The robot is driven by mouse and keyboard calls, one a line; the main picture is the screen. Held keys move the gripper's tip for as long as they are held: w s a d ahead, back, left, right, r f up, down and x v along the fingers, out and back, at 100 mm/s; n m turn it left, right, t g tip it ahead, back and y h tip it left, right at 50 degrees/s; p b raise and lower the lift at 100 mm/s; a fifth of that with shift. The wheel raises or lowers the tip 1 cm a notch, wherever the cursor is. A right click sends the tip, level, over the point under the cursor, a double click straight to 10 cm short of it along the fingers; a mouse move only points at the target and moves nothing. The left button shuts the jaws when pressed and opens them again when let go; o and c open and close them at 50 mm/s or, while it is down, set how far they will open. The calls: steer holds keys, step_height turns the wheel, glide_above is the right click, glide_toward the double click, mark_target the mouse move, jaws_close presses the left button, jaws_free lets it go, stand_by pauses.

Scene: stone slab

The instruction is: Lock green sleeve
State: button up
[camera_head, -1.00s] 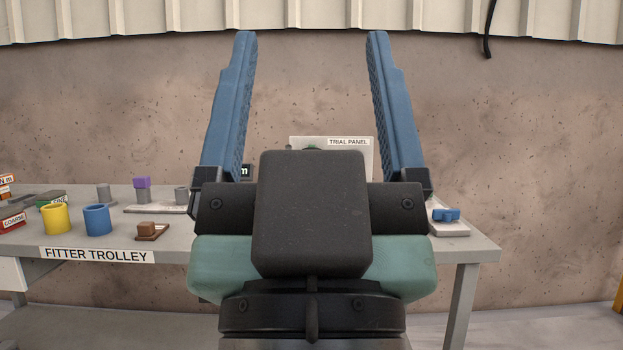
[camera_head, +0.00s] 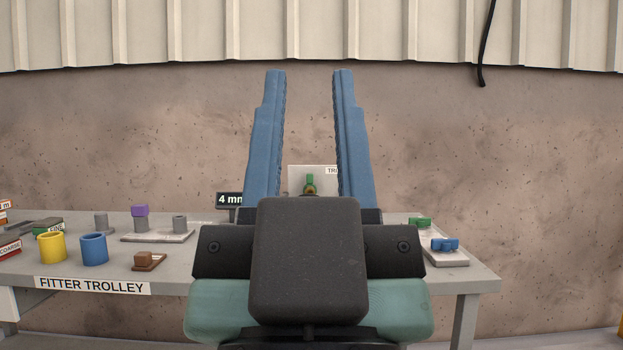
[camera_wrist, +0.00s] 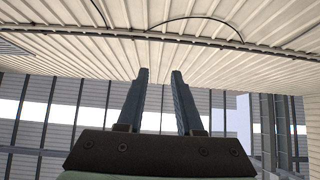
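My gripper (camera_head: 309,82) points up in front of the wall, its two blue fingers apart with nothing between them. The wrist view shows the same empty gap between the fingers (camera_wrist: 160,75). Behind and between the fingers, a small upright green piece (camera_head: 310,181) with an orange-red spot stands in front of the white trial panel (camera_head: 297,171); my wrist hides its lower part. Another green piece (camera_head: 420,222) sits at the right of the trolley, behind a blue piece (camera_head: 445,244) on a pale plate. I cannot tell which green piece is the sleeve.
The grey fitter trolley (camera_head: 205,278) carries a yellow cup (camera_head: 51,247), a blue cup (camera_head: 94,249), a brown block (camera_head: 144,258), a purple-topped post (camera_head: 140,211) and a dark "4 mm" sign (camera_head: 229,200). My arm covers the trolley's middle.

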step_height(320, 180, up, 5)
steer(key=p, duration=0.4)
steer(key=c, duration=0.5)
step_height(320, 180, up, 27)
steer(key=p, duration=2.7)
steer(key=shift+r, duration=0.2)
jaws_close()
steer(key=shift+f, duration=0.1)
steer(key=shift+a, duration=0.1)
